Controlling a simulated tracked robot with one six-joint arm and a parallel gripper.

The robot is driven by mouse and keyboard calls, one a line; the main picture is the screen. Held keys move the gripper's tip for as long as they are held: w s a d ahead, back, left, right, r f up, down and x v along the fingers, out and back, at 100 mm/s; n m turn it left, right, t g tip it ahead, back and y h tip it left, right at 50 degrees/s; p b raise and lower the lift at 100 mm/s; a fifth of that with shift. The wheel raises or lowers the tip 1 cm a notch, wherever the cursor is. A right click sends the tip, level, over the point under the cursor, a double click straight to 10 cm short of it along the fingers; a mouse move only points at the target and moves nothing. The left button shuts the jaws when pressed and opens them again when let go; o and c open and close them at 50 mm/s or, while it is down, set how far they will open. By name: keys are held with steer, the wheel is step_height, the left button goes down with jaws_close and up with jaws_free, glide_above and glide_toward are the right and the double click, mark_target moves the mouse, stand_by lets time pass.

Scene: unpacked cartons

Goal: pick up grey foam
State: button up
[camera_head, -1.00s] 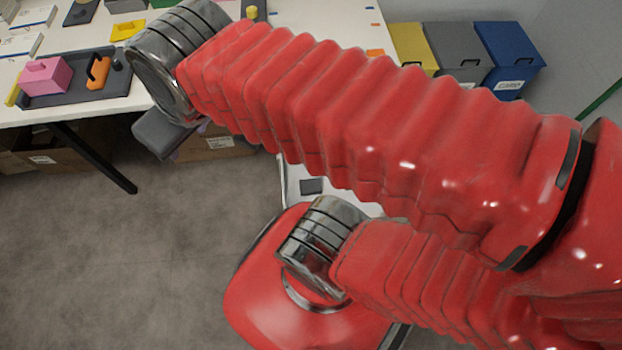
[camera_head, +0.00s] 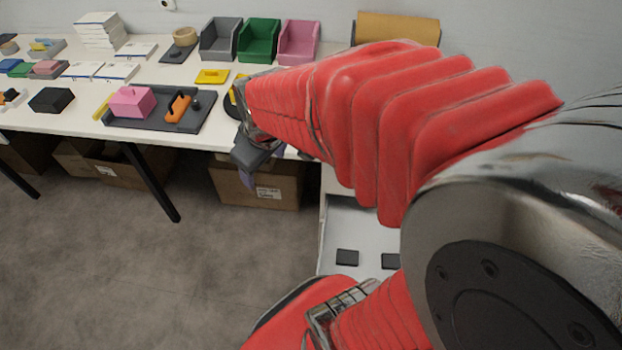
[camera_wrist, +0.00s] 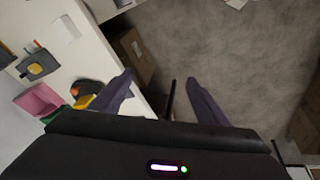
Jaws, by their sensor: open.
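I cannot pick out a grey foam piece with certainty. A dark grey block (camera_head: 51,100) lies on the white table (camera_head: 60,120) at the left in the head view. My gripper (camera_head: 252,172) hangs at the table's front edge, well to the right of that block. In the wrist view my gripper (camera_wrist: 160,82) has its two purple-grey fingers spread wide, with nothing between them. Floor and the table edge show beyond the fingers. My red arm hides the right part of the table.
A dark tray (camera_head: 150,122) holds a pink block (camera_head: 131,102) and an orange piece (camera_head: 178,107). Grey (camera_head: 221,40), green (camera_head: 259,40) and pink (camera_head: 299,42) bins stand at the back. Cartons (camera_head: 256,186) sit under the table. The floor in front is clear.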

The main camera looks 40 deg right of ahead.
steer(key=w+d+f+n+g, duration=0.1)
steer(key=w+d+f, duration=0.1)
steer(key=d+f, duration=0.55)
steer(key=n+g+y, duration=0.1)
steer(key=n+g, duration=0.2)
steer(key=n, duration=0.2)
glide_above(347, 257)
step_height(347, 257, down, 36)
step_height(347, 257, down, 8)
steer(key=shift+r, duration=0.25)
steer(key=shift+f, duration=0.5)
steer(key=shift+f, duration=0.1)
